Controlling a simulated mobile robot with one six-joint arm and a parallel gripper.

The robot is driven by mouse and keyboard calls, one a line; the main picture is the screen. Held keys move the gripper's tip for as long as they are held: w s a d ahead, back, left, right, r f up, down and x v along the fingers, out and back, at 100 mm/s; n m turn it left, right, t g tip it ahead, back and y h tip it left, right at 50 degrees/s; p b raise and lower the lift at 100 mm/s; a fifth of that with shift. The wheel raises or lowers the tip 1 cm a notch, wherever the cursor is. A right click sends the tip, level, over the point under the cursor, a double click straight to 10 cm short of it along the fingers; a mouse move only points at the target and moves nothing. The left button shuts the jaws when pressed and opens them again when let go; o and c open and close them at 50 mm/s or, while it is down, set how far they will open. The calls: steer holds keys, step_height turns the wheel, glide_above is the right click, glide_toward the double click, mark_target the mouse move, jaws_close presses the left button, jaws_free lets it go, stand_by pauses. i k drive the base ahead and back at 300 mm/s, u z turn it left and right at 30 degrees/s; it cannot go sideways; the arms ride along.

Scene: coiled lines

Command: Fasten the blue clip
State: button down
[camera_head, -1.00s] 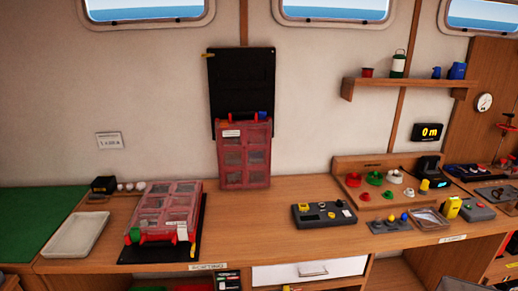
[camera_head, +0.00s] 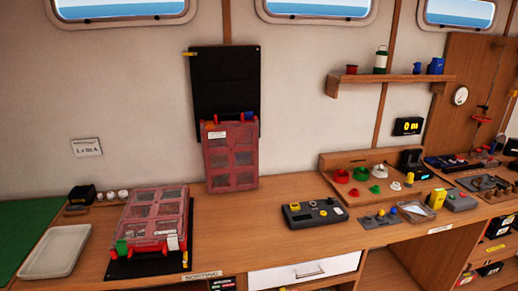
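A small blue piece, apparently the blue clip (camera_head: 249,115), sits at the top right corner of a red translucent case with several compartments (camera_head: 230,185). That case is upright against the wall, in front of the lower part of a black panel (camera_head: 225,80). Whether the blue clip is open or closed is too small to tell. A second red case (camera_head: 157,207) lies on a black base on the desk, with a green clip (camera_head: 122,248) at its front left and a white piece (camera_head: 172,242) at its front right. My gripper is not in view.
The wooden desk (camera_head: 240,235) is clear between the flat case and a grey control box (camera_head: 314,213). A pale tray (camera_head: 55,252) lies at left. Coloured pieces on a wooden rack (camera_head: 350,190) and small devices crowd the right. A shelf (camera_head: 385,86) hangs above.

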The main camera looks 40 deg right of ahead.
mark_target(248, 115)
steer(key=u, duration=0.85)
steer(key=k, duration=0.1)
steer(key=z, duration=2)
steer(key=k, duration=0.9)
steer(key=u, duration=0.15)
steer(key=i, duration=0.65)
